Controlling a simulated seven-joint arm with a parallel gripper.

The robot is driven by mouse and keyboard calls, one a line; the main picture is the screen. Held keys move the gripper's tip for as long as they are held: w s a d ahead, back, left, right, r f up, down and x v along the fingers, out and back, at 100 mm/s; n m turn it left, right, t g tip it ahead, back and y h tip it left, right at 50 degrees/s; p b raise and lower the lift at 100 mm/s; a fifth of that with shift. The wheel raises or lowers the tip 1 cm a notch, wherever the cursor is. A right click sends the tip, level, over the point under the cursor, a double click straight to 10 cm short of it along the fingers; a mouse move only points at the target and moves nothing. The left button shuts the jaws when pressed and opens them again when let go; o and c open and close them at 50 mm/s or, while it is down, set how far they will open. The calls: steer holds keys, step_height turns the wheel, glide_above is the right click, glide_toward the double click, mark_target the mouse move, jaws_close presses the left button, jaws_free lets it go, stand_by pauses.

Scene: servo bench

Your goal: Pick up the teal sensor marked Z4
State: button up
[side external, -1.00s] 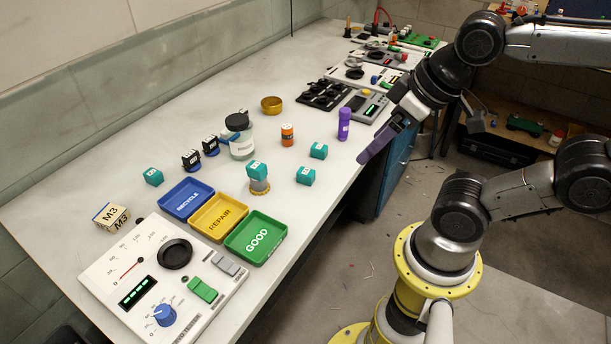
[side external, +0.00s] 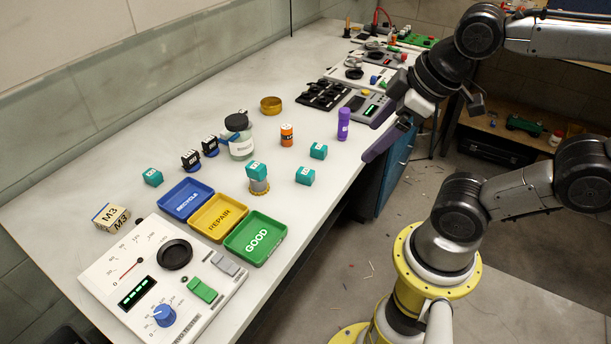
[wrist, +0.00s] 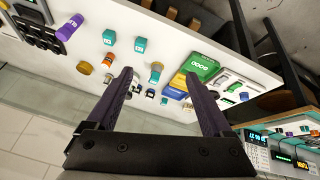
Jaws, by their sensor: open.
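Several teal sensor blocks stand on the bench. One (side external: 306,176) is right of centre and another (side external: 318,151) is behind it. In the wrist view, the two right-hand blocks (wrist: 109,37) (wrist: 140,45) show beyond the left finger.
Blue, yellow and green trays (side external: 278,222) lie at the front of the bench (side external: 110,190). A purple cylinder (side external: 344,124), an orange cylinder (side external: 287,135) and a jar (side external: 241,146) stand near the blocks. A meter panel (side external: 125,300) is at the front left.

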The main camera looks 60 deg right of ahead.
steer(key=w+d+r+n+g, duration=0.1)
steer(key=w+r+n, duration=0.1)
steer(key=w+n, duration=0.25)
steer(key=n+g+h, duration=0.3)
steer(key=n, duration=0.7)
glide_above(305, 172)
steer(key=s+a, duration=0.3)
step_height(305, 172, down, 4)
steer(key=shift+n+g, duration=0.65)
steer(key=shift+g, duration=0.05)
steer(key=a+x, duration=0.1)
steer(key=x, duration=0.5)
steer(key=w+x, duration=0.1)
steer(key=x, duration=0.5)
steer(key=w+a+x, duration=0.1)
steer(key=x, duration=0.5)
steer(key=shift+w+a+f, duration=0.1)
steer(key=shift+f, duration=0.25)
steer(key=shift+w+a+f, duration=0.1)
steer(key=shift+f, duration=0.3)
jaws_close()
